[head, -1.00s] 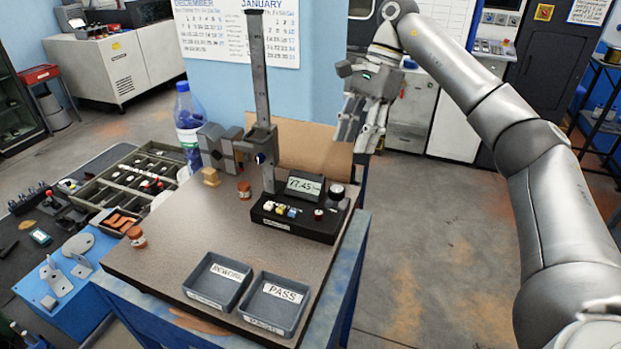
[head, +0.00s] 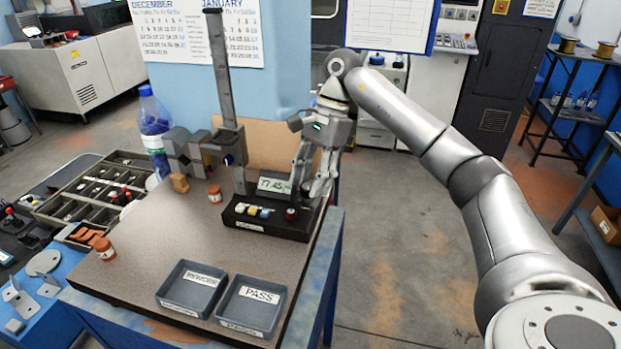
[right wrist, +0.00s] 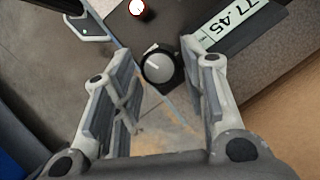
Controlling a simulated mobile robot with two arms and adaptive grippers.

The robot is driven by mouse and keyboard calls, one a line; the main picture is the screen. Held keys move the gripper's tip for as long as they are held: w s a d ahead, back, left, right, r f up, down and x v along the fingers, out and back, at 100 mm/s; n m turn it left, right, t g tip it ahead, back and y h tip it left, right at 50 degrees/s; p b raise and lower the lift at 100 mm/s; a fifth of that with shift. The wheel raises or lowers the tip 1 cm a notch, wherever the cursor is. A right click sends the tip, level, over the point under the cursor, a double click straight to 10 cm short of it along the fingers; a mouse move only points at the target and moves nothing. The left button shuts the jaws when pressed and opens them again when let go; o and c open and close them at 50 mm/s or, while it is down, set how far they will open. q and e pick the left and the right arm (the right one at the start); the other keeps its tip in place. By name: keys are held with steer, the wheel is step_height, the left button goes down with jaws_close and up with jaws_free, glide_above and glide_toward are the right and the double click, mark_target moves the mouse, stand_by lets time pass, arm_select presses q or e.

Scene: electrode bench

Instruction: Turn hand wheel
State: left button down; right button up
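The hand wheel (right wrist: 158,66), a round black knob with a grey face and a white mark, shows in the right wrist view between the two fingertips of my right gripper (right wrist: 156,58). The fingers are open with a gap on both sides of it. I cannot tell whether the tips reach down around it or are just above. In the head view my right gripper (head: 309,188) points down at the right end of the black gauge base (head: 262,224) and largely hides the wheel. My left gripper is not in view.
Small buttons line the base front. REWORK (head: 190,290) and PASS (head: 250,305) trays sit nearer. Open floor lies right of the bench.

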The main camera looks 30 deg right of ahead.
steer(key=shift+f, duration=0.25)
steer(key=shift+a, duration=0.1)
steer(key=c, duration=0.8)
steer(key=shift+o, duration=0.2)
